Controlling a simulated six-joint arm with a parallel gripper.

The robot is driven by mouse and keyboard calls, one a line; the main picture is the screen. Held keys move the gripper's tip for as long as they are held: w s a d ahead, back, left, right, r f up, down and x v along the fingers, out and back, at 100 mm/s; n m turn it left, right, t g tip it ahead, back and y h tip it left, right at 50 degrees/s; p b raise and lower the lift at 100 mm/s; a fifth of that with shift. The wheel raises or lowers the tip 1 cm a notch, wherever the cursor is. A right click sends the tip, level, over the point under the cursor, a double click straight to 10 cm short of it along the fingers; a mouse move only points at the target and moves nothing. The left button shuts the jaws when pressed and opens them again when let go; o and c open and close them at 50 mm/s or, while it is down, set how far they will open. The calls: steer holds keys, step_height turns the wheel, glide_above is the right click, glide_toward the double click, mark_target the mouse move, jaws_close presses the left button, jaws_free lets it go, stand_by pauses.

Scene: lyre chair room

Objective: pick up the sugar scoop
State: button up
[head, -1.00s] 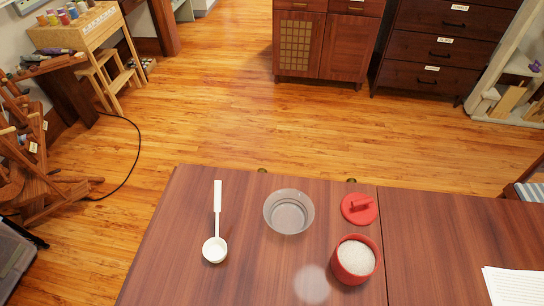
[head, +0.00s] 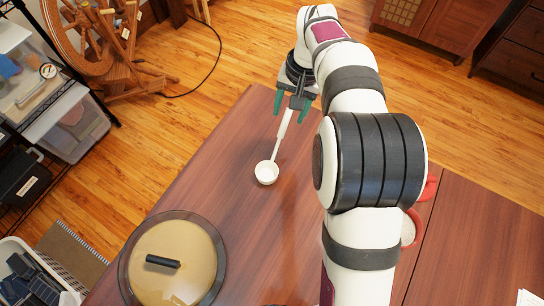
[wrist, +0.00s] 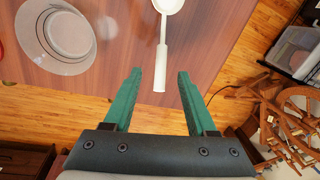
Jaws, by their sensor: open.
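The white sugar scoop (head: 267,172) lies on the wooden table in the head view, its round bowl toward the camera and its long handle pointing to the far edge. In the wrist view the scoop's handle (wrist: 161,65) points down between the fingers. My gripper (head: 291,108), with green fingers, is open over the handle's far end. In the wrist view my gripper (wrist: 156,75) has a finger on each side of the handle, with gaps on both sides. I cannot tell its exact height above the handle.
A glass bowl (wrist: 57,37) stands beside the scoop in the wrist view. The red sugar pot (head: 410,228) is mostly hidden behind my arm. The table (head: 222,155) left of the scoop is clear.

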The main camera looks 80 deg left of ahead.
mark_target(283, 128)
steer(key=f, duration=0.2)
steer(key=s+f, duration=0.1)
steer(key=f, duration=0.5)
steer(key=shift+s+a, duration=0.1)
steer(key=shift+s, duration=0.1)
steer(key=shift+r, duration=0.1)
jaws_close()
